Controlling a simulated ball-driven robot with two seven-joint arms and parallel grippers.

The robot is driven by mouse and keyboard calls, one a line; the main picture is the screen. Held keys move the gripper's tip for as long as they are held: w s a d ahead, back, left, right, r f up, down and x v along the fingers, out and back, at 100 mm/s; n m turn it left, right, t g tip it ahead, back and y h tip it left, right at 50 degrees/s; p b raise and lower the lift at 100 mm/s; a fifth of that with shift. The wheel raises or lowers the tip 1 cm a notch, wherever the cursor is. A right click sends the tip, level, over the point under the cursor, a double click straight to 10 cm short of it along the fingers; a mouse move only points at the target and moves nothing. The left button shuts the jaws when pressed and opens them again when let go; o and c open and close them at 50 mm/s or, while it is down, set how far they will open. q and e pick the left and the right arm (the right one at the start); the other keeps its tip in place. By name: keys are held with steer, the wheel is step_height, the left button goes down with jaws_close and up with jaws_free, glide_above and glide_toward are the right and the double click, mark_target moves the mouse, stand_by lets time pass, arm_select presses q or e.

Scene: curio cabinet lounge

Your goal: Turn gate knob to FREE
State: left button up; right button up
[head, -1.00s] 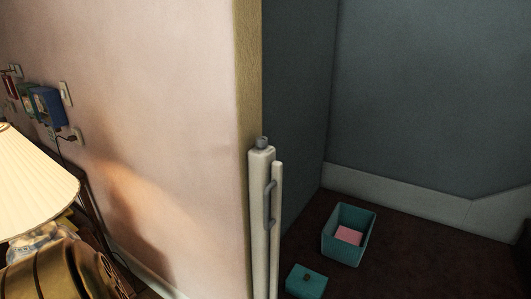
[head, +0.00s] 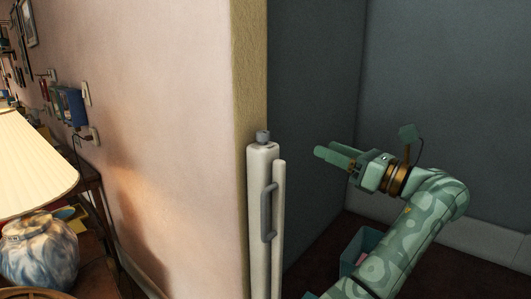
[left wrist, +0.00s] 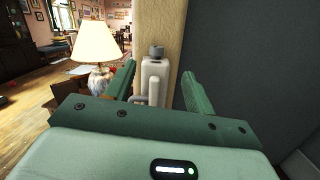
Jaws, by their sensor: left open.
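The gate knob (head: 263,137) is a small grey knob on top of the white gate housing (head: 262,185), upright at the doorway edge. It also shows in the left wrist view (left wrist: 157,50), between and beyond the fingers. No FREE marking is legible. The gate bar (head: 279,225) beside the housing has a grey handle (head: 269,212). My left gripper (head: 325,153) is open and empty, to the right of the knob in the head view, its fingers pointing left toward it and apart from it. My right gripper is not in view.
The pink wall (head: 170,110) ends in a tan doorway edge (head: 250,75) behind the housing. A lit lamp (head: 38,155) with a blue-white base stands at left. A teal bin (head: 356,250) sits on the dark floor, partly behind my arm.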

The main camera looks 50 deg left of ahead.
mark_target(269, 136)
arm_select(q)
steer(key=shift+n+h, duration=0.9)
steer(key=a+b, duration=0.1)
steer(key=a, duration=0.4)
steer(key=s+a, duration=0.1)
steer(key=a, duration=0.5)
steer(key=s+a+b, duration=0.1)
steer(key=a, duration=0.4)
steer(key=shift+s+a+b, duration=0.25)
steer(key=shift+b, duration=0.05)
steer(key=shift+r, duration=0.1)
steer(key=c, duration=1)
